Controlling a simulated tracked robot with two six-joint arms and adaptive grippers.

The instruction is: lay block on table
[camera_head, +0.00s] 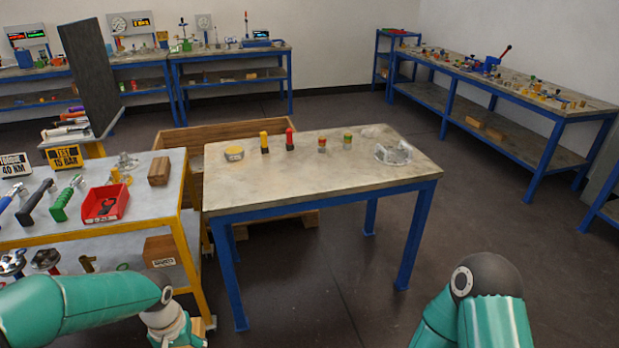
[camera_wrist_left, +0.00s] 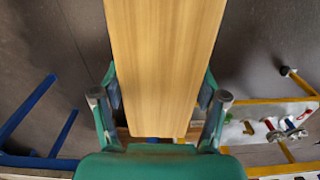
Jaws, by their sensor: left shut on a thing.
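A long light-wood block (camera_wrist_left: 165,60) fills the middle of the left wrist view. My left gripper (camera_wrist_left: 160,95) is shut on it, with one finger against each side. The block's far end runs out of the top of that view. The table (camera_head: 300,185) with a grey top and blue legs stands in the middle of the head view. My right arm shows at the bottom right of the head view, its gripper out of frame.
On the table stand a yellow round piece (camera_head: 234,153), several small coloured parts and a clear flanged piece (camera_head: 392,153). The table's front area is bare. A yellow-framed cart (camera_head: 120,225) to its left carries tools, a red bin (camera_head: 105,203) and a wooden block (camera_head: 159,171).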

